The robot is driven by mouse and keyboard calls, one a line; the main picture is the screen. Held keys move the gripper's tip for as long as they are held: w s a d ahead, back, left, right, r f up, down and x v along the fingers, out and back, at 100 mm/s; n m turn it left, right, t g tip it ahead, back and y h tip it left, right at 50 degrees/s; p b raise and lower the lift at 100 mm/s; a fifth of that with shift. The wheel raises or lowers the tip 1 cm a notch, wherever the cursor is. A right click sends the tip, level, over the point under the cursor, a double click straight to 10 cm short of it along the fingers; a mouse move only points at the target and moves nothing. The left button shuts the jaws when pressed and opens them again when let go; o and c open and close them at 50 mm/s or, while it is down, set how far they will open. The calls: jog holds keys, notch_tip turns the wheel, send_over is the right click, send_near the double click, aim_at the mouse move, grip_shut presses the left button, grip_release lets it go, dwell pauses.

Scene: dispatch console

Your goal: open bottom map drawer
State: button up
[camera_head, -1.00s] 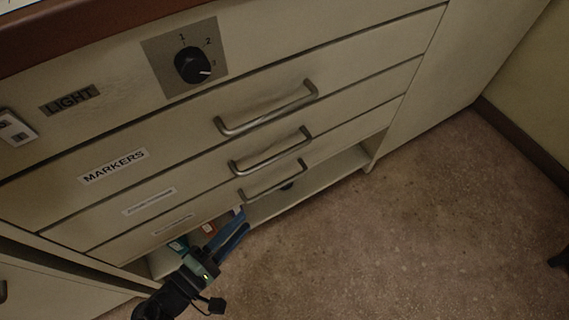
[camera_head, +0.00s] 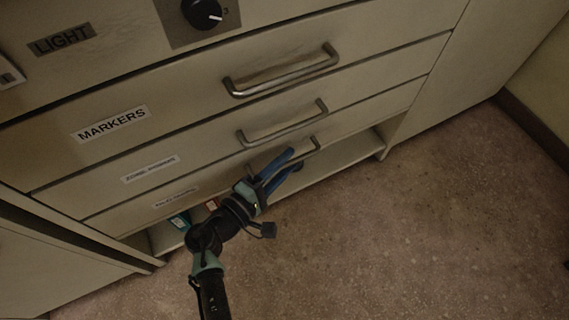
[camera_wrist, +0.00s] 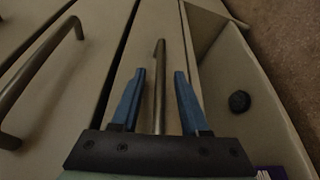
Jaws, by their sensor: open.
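The bottom drawer (camera_head: 205,194) is shut, flush with the cabinet front, below the drawers marked MARKERS and ZONE. Its small label is hard to read. Its metal bar handle (camera_head: 313,147) is partly hidden behind my gripper (camera_head: 293,160) in the head view. In the wrist view the handle (camera_wrist: 160,90) lies lengthwise between the two blue fingers of my gripper (camera_wrist: 154,95), with a gap on each side. The fingers are open. I cannot tell how deep the bar sits between them.
The middle drawer handle (camera_head: 285,124) and the MARKERS drawer handle (camera_head: 282,76) stick out above. An open shelf (camera_head: 345,152) under the drawers holds a dark round object (camera_wrist: 239,101) and several small items. Carpet (camera_head: 400,230) is clear at the right.

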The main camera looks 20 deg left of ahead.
grip_shut()
dwell(1.4)
